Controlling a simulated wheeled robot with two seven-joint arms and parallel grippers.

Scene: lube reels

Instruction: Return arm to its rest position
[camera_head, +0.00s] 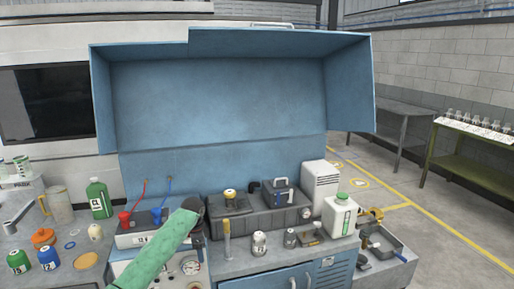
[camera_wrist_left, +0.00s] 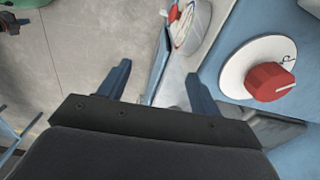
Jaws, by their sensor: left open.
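My left arm, with its green sleeve (camera_head: 160,253), rises from the bottom of the head view to a dark joint (camera_head: 192,206) in front of the workbench. The gripper itself is not clear in that view. In the left wrist view my left gripper (camera_wrist_left: 158,82) has its two blue-grey fingers spread apart, with nothing between them. Past the fingers lie the grey floor and a blue panel edge. A red knob (camera_wrist_left: 270,82) on a white dial is to the right of the fingers, apart from them. My right gripper is not in view.
A round gauge (camera_head: 190,266) sits on the bench front beside my arm. Bottles, including a green one (camera_head: 98,198) and a white one (camera_head: 340,215), and a dark grey case (camera_head: 285,219) stand on the bench. A blue hood (camera_head: 220,90) rises behind.

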